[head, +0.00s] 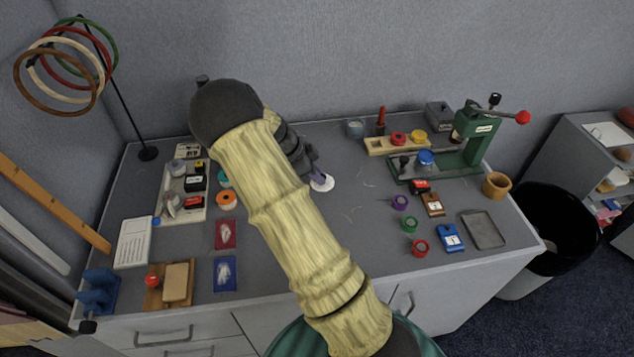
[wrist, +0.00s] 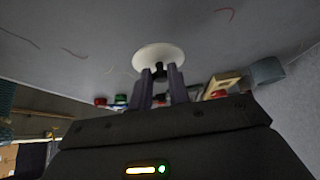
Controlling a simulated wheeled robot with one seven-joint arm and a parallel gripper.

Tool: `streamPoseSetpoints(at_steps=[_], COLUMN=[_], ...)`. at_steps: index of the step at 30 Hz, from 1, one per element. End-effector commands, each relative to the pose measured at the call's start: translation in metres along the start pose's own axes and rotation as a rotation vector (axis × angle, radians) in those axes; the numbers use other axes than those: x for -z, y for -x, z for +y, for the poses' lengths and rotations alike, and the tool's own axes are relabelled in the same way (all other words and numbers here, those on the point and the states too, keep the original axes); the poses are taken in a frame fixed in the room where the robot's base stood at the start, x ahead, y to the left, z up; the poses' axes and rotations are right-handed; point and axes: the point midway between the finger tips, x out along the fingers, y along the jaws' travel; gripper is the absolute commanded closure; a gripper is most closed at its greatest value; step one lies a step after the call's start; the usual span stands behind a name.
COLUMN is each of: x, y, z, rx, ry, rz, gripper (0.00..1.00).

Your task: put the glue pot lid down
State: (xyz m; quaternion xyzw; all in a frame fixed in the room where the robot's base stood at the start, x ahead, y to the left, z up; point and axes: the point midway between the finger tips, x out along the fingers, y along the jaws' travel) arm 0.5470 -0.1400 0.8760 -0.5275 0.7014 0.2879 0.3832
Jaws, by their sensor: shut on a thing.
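The glue pot lid is a round white disc with a dark knob; it shows in the head view (head: 324,184) and the wrist view (wrist: 158,54). My gripper (head: 316,175) is shut on the knob, with a purple finger on each side of it in the wrist view (wrist: 161,74). The disc lies beyond the fingertips, over bare grey table top near the middle. I cannot tell whether it touches the table. A grey-blue open pot (head: 355,128) with pale contents, perhaps the glue pot, stands at the back, right of the lid.
A wooden rack (head: 383,147) with coloured pieces and a green press (head: 465,150) stand at the back right. A tray of parts (head: 181,195) lies left. Table around the lid is mostly clear, with thin thread scraps.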

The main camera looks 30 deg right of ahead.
Motion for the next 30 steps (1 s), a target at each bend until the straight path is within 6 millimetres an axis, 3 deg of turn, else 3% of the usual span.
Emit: streamPoseSetpoints(at_steps=[7, 17, 18, 21, 30], x=[-0.017, -0.02, -0.02, -0.02, -0.019], y=[-0.027, -0.03, -0.031, -0.03, -0.03], z=[0.001, 0.001, 0.001, 0.001, 0.001], rx=[-0.004, -0.001, -0.001, -0.001, -0.001], ry=[0.002, 0.0, 0.001, 0.001, 0.0], rz=[0.001, 0.0, 0.0, 0.0, 0.0], gripper=[1.0, 1.0, 0.8, 0.61, 0.6])
